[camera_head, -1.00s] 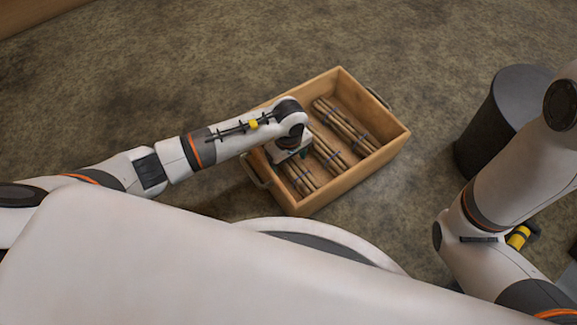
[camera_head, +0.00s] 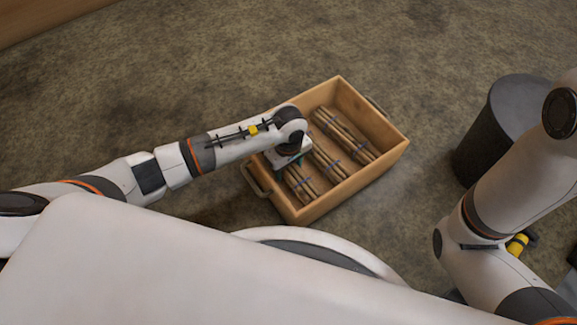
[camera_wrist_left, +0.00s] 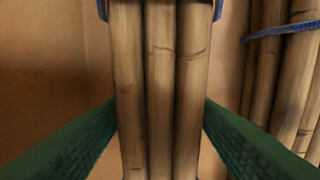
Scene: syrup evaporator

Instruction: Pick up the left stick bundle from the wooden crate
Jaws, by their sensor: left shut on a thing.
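The wooden crate (camera_head: 349,187) stands on the ground in front of me, with several stick bundles lying in it. My left gripper (camera_head: 287,167) is down in the left part of the crate, over the left stick bundle (camera_head: 303,187). In the left wrist view the green fingers of my left gripper (camera_wrist_left: 160,122) press on both sides of the left stick bundle (camera_wrist_left: 160,60), which has blue ties. A second bundle (camera_wrist_left: 275,70) lies to its right there. In the head view my wrist hides the fingertips. My right gripper is out of view.
The middle bundle (camera_head: 328,160) and the right bundle (camera_head: 345,133) lie in the crate. A dark cylinder (camera_head: 497,120) stands right of the crate, near my right arm. The ground behind the crate is clear.

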